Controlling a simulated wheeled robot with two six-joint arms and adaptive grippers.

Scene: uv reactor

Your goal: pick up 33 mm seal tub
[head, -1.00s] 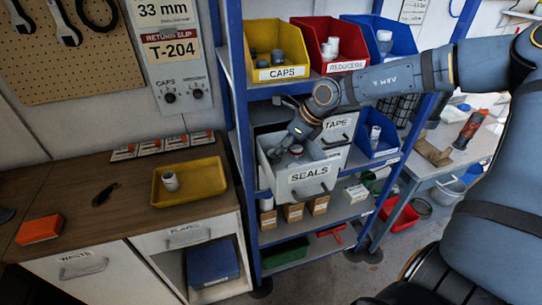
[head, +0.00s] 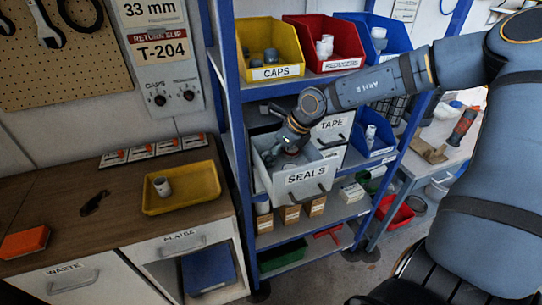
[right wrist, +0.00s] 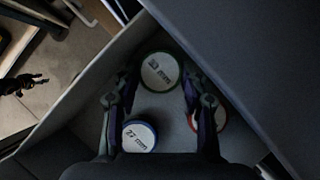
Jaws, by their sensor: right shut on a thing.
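The SEALS drawer (head: 307,177) stands pulled out of the blue shelf rack. My right gripper (head: 289,155) reaches down into it. In the right wrist view the green-rimmed tub (right wrist: 160,72), whose white lid seems to read 33 mm, sits between the fingertips of my right gripper (right wrist: 158,82), which is shut on it. A blue-rimmed 27 mm tub (right wrist: 139,136) lies nearer the wrist at left. A red-rimmed tub (right wrist: 207,119) is partly hidden behind the right finger. In the head view the tubs are mostly hidden by the gripper and drawer front.
The drawer walls stand close around the gripper. Above are yellow CAPS (head: 271,73), red REDUCERS (head: 343,65) and blue bins. The TAPE drawer (head: 332,125) is beside the SEALS drawer. A yellow tray (head: 182,202) holding a white tub (head: 162,186) is on the wooden bench.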

